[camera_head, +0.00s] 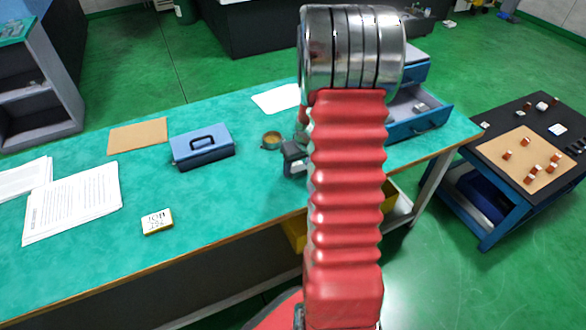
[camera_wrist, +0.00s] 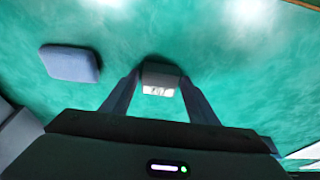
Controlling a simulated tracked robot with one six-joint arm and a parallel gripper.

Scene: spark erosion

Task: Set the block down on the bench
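In the wrist view a small dark grey block (camera_wrist: 161,75) with a white label sits between the tips of my two fingers. My gripper (camera_wrist: 160,82) appears closed on its sides. Beneath it is the teal bench top (camera_wrist: 230,60); I cannot tell whether the block touches it. In the head view the bench (camera_head: 235,195) runs across the middle. My gripper is mostly hidden there behind my red arm, with a grey part showing just left of the arm over the bench.
On the bench are a blue toolbox (camera_head: 203,147), a round tin (camera_head: 271,140), a yellow-edged label block (camera_head: 157,221), papers (camera_head: 72,203) and a brown board (camera_head: 138,136). A blue-grey rounded object (camera_wrist: 70,63) lies left in the wrist view. A dark cart (camera_head: 470,150) stands right.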

